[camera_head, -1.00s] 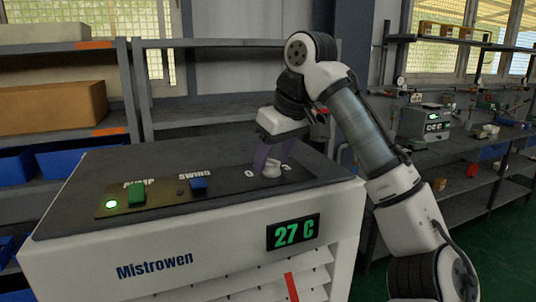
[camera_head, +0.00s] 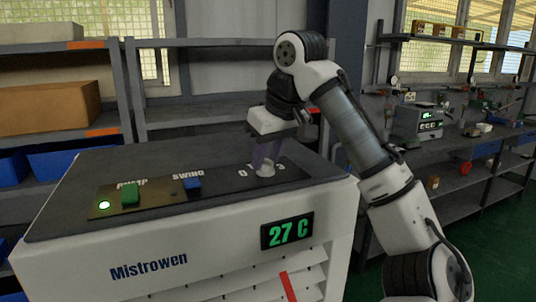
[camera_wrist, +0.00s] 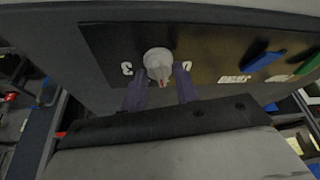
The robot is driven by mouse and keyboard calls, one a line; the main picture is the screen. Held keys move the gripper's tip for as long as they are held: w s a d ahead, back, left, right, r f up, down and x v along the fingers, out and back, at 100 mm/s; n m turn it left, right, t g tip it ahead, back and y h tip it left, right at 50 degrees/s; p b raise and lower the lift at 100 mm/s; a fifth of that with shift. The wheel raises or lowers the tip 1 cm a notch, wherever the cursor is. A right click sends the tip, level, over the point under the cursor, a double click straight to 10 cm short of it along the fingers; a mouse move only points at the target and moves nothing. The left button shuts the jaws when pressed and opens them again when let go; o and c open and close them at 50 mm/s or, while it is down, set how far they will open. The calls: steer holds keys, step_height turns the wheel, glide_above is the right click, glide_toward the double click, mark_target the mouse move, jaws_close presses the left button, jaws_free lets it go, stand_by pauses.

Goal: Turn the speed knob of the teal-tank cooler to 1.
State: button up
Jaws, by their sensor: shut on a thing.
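The white cooler (camera_head: 150,270) has "Mistrowen" on its front and a dark top panel. Its tank is not in view, so I cannot tell the tank's colour. The pale speed knob (camera_head: 266,171) is at the right of the panel; in the wrist view the knob (camera_wrist: 157,60) has a red mark facing my gripper. A "0" is at its left in the head view, and another digit is partly hidden at its right. My gripper (camera_head: 267,158) points down, its purple fingers shut on the knob from both sides; it also shows in the wrist view (camera_wrist: 158,78).
A green pump switch (camera_head: 130,193), a blue swing switch (camera_head: 192,183) and a lit green lamp (camera_head: 104,205) are left of the knob. A display (camera_head: 287,231) reads 27 C. Shelves (camera_head: 210,110) stand behind, and a workbench (camera_head: 455,145) is at the right.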

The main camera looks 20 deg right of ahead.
steer(key=m+h, duration=0.1)
steer(key=m, duration=0.3)
steer(key=shift+a+h, duration=0.1)
steer(key=shift+h, duration=0.2)
steer(key=shift+a+m+h, duration=0.1)
steer(key=shift+m+h, duration=0.5)
steer(key=shift+m, duration=1.3)
steer(key=o, duration=1)
steer(key=shift+c, duration=0.2)
steer(key=shift+r, duration=0.1)
